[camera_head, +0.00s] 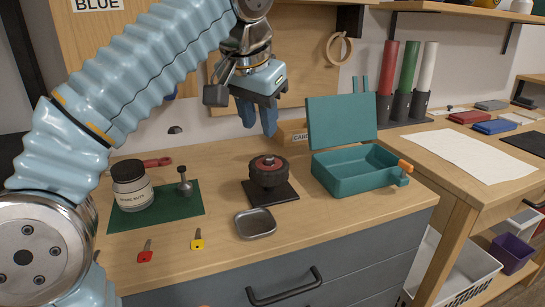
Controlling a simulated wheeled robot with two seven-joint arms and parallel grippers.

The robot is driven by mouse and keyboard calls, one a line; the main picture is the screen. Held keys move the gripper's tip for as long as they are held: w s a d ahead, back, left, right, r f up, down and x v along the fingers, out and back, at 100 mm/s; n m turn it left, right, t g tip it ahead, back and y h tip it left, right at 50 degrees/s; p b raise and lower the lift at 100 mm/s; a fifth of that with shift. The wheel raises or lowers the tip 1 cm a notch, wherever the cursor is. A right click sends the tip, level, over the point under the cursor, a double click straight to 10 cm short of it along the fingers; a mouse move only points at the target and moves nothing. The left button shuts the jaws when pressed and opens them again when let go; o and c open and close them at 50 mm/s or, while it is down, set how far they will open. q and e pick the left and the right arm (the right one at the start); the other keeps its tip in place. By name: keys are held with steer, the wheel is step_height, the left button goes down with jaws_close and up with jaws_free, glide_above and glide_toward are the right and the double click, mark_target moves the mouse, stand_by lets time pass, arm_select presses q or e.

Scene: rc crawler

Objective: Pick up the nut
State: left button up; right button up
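A black tyre (268,172) lies flat on a dark square base (272,194) near the middle of the workbench, with a small reddish hub piece at its centre. I cannot make out a separate nut there. A dark-lidded jar (131,186) with a white label, seemingly reading something like nuts, stands on a green mat (192,203) at left. A shallow metal dish (255,224) sits in front of the tyre and looks empty. My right gripper is out of view.
A metal tool with a round knob (184,183) stands on the mat. A red key (145,254) and a yellow key (198,240) lie in front. An open teal box (347,180) stands right of the tyre. Coloured tubes (408,78) stand behind it.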

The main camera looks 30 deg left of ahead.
mark_target(268, 157)
arm_select(q)
steer(key=x, duration=0.4)
steer(key=shift+w+f, duration=0.1)
steer(key=shift+f, duration=0.15)
steer(key=x, duration=0.3)
steer(key=shift+w+f, duration=0.25)
steer(key=shift+w, duration=0.2)
steer(key=shift+w+f, duration=0.15)
steer(key=shift+f, duration=0.4)
steer(key=shift+f, duration=0.1)
jaws_close()
